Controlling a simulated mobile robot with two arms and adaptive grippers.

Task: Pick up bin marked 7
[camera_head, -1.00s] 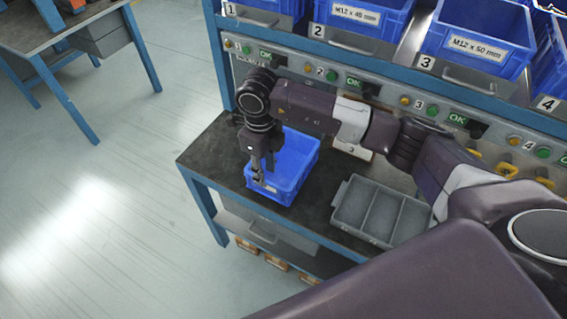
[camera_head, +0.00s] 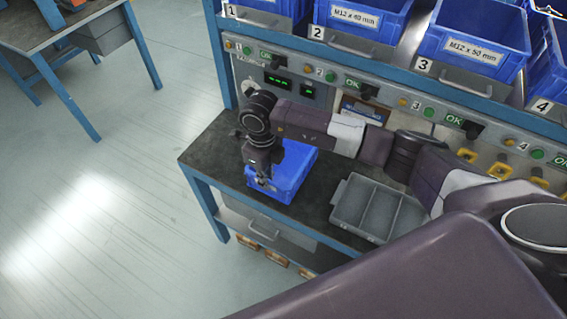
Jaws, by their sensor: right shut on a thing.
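A blue bin (camera_head: 294,177) is at the left end of the dark bench top, partly hidden by my right arm. No number 7 can be read on it. My right gripper (camera_head: 264,184) points down at the bin's near left side and is shut on its wall. Whether the bin touches the bench or is slightly raised cannot be told. My left gripper is not in view.
A grey divided tray (camera_head: 378,211) stands on the bench (camera_head: 214,158) to the right of the bin. Above is a shelf of blue bins (camera_head: 470,38) over a panel with buttons and OK labels. Open floor (camera_head: 110,230) lies left; another table (camera_head: 60,30) stands top left.

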